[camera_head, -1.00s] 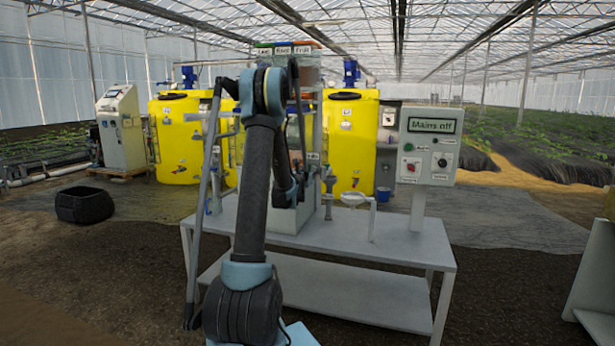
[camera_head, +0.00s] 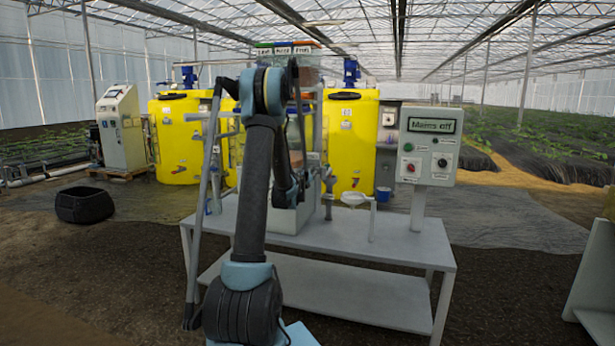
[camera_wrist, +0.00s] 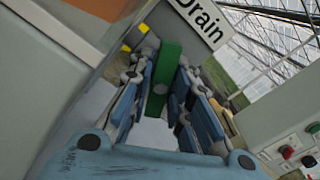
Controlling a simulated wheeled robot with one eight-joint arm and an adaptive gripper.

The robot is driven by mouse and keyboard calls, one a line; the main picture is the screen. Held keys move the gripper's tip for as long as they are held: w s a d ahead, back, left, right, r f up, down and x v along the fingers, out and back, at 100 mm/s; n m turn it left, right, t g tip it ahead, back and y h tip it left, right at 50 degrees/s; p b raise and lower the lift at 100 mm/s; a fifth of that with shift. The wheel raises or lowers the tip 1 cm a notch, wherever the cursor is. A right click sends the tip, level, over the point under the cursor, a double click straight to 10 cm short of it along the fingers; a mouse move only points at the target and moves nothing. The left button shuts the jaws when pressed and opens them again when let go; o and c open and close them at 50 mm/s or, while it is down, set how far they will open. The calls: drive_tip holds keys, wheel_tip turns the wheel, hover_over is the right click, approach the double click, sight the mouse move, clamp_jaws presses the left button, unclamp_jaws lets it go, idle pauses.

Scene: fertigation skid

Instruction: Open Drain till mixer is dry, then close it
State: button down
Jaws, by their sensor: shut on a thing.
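In the wrist view a green handle (camera_wrist: 168,65) stands between the two blue fingers of my gripper (camera_wrist: 165,105), which is shut on it. A white sign reading "Drain" (camera_wrist: 200,15) is just above and right of the handle. In the head view my gripper's end is mostly hidden behind my own arm. A grey pipe fitting (camera_head: 328,185) stands on the bench right of my arm, with a white funnel (camera_head: 355,198) beside it. The mixer is mostly hidden behind my arm; its liquid level cannot be read. An orange-brown surface (camera_wrist: 100,8) shows at the wrist view's top left.
A grey bench (camera_head: 350,240) carries the skid. A control panel (camera_head: 430,145) reading "Mains off" stands at its right end. Containers labelled Leaf, Root and Fruit (camera_head: 287,49) are above. Yellow tanks (camera_head: 352,140) stand behind.

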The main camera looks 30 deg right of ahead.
drive_tip(key=n, duration=0.5)
drive_tip(key=shift+w+a, duration=0.1)
drive_tip(key=shift+a, duration=0.05)
drive_tip(key=n, duration=0.5)
drive_tip(key=c, duration=1.4)
unclamp_jaws()
drive_tip(key=shift+c, duration=0.2)
drive_tip(key=shift+s+a, duration=0.1)
drive_tip(key=shift+s, duration=0.1)
drive_tip(key=v, duration=0.6)
drive_tip(key=shift+s+a, duration=0.2)
